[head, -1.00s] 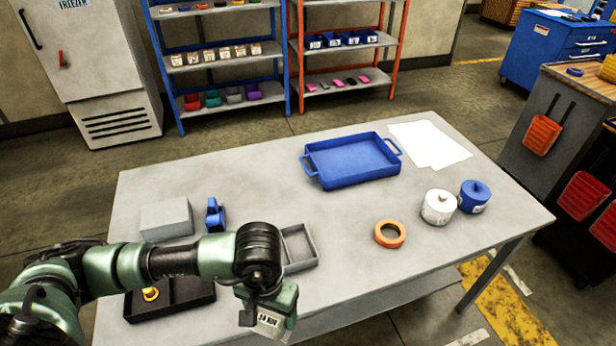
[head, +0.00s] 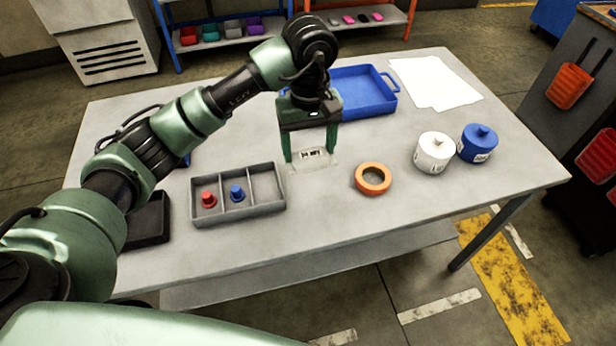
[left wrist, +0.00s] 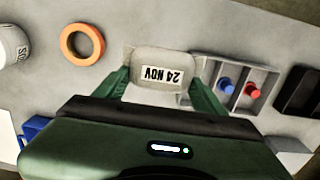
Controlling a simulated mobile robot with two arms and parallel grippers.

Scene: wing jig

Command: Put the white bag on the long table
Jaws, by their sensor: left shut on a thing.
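The white bag (head: 318,164), with a printed label, is between the fingers of my left gripper (head: 312,155). The gripper points down and is shut on the bag, over the middle of the long table (head: 340,215). The bag is at or just above the tabletop; I cannot tell if it touches. In the left wrist view the bag (left wrist: 158,58) shows its label "24 NOV" between the two green fingers (left wrist: 160,82). My right gripper is not in view.
A grey divided tray (head: 240,209) with a red and a blue piece is left of the bag. An orange ring (head: 373,179) lies to its right, then a white canister (head: 434,153) and a blue canister (head: 478,144). A blue tray (head: 365,92) and white sheets (head: 435,82) lie behind.

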